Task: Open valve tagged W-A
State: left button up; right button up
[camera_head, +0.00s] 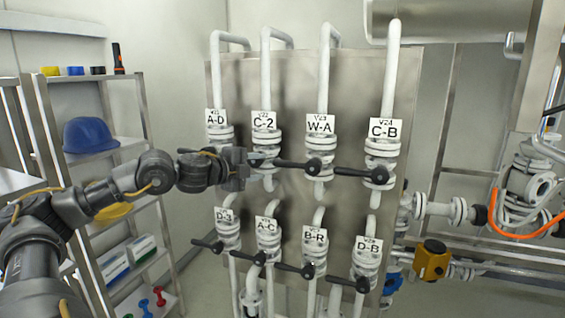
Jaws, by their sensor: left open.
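The W-A tag (319,124) hangs on the third valve from the left in the upper row. Its black lever handle (297,166) points left from a dark hub below the flanges, roughly level. My left gripper (266,159) is open in front of the C-2 valve, its fingers pointing right at the free end of the W-A lever. I cannot tell whether the fingers touch or straddle that end. My gripper and wrist hide the levers of the A-D and C-2 valves. My right gripper is not in view.
The C-B valve's lever (355,172) lies close to the right of the W-A hub. A lower row has several levered valves, including B-R (314,235). A shelf (95,155) with a blue helmet (90,135) stands left; pipework with an orange hose (520,234) is right.

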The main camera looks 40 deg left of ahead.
aim_at(280, 163)
pick_arm(q)
jog(key=w+p, duration=0.1)
jog(key=w, duration=0.2)
jog(key=w+f+p, duration=0.1)
jog(key=w+p, duration=0.1)
jog(key=w, duration=0.1)
jog(key=w+p, duration=0.1)
jog(key=w, duration=0.2)
jog(key=shift+w+d+f+p, duration=0.25)
jog(key=shift+w+p, duration=0.15)
jog(key=shift+w+f, duration=0.25)
jog(key=shift+w, duration=0.25)
grip_shut()
